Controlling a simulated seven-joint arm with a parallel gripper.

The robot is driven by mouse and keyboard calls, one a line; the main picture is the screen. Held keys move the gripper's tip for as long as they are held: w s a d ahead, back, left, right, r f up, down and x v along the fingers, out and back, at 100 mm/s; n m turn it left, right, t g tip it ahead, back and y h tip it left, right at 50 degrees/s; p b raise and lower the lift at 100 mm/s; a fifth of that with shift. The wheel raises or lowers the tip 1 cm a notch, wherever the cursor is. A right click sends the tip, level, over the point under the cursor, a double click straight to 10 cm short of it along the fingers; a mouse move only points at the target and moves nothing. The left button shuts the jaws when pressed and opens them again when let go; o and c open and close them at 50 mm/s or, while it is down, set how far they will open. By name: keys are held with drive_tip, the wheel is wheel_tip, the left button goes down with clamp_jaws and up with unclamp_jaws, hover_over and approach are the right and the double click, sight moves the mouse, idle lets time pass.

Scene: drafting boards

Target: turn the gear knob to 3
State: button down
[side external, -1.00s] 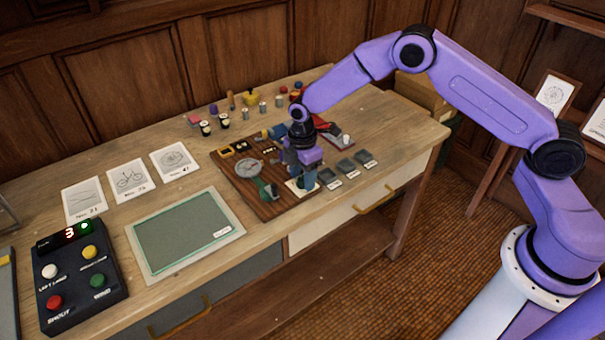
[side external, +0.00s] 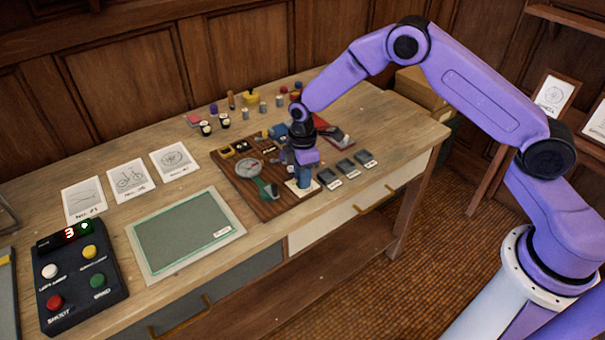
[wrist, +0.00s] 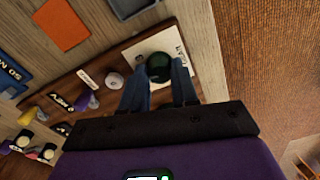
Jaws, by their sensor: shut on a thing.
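The gear knob (wrist: 159,66) is dark green and round in the wrist view. It sits on a white plate (wrist: 153,42) with "GEAR" printed on it. My gripper (wrist: 160,80) is shut on the knob, with one finger on each side of it. In the side view my gripper (side external: 304,180) points down at the white plate (side external: 302,188) near the front right of the wooden board (side external: 278,204). The knob is hidden there by the fingers, and I cannot read its setting.
A gauge (side external: 248,168) and a green lever (side external: 268,188) are left of my gripper. Several grey blocks (side external: 346,166) lie to its right. A button box (side external: 78,275) with a lit "3" and a green drawing board (side external: 187,232) lie further left.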

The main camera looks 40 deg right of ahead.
drive_tip(key=m, duration=0.5)
drive_tip(key=shift+m, duration=0.4)
idle(0.4)
drive_tip(key=c, duration=0.8)
unclamp_jaws()
drive_tip(key=shift+c, duration=0.2)
drive_tip(key=shift+r, duration=0.1)
wheel_tip(320, 180, up, 17)
drive_tip(key=shift+r, duration=0.15)
